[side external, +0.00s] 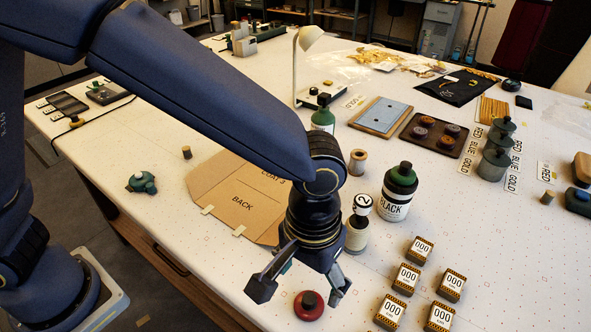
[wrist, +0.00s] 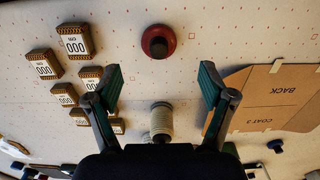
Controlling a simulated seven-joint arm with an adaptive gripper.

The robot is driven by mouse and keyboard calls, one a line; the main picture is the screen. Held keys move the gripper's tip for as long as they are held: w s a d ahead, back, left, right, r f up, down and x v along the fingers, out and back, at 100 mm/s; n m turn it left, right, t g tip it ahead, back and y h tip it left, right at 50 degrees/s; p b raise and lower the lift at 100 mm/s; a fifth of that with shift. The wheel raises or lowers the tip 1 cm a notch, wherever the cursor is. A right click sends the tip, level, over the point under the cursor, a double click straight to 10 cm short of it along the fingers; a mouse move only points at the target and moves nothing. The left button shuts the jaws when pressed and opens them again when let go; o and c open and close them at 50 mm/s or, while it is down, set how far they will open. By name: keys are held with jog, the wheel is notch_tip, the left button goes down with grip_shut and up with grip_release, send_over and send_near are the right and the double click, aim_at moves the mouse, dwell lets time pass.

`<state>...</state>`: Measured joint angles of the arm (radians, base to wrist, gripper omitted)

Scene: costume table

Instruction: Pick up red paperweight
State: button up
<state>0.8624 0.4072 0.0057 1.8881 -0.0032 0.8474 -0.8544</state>
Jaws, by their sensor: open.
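The red paperweight (side external: 309,306) is a round red disc with a dark knob on top. It sits upright on the white table near the front edge. In the wrist view the red paperweight (wrist: 158,41) lies at top centre, ahead of the fingertips and apart from them. My gripper (side external: 300,287) is open and empty, pointing down above and beside the paperweight. In the wrist view my gripper's two fingers (wrist: 160,80) are spread wide with bare table between their tips.
Several small boxes labelled 000 (side external: 408,278) stand right of the paperweight. A numbered spool (side external: 357,232) and a black bottle (side external: 397,192) stand behind my gripper. A cardboard pattern (side external: 236,200) lies to the left. The table around the paperweight is clear.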

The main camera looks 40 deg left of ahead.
aim_at(310, 298)
notch_tip(310, 298, down, 7)
jog(key=shift+w+d, duration=0.1)
dwell(0.3)
jog(key=c, duration=1.5)
jog(key=shift+r, duration=0.1)
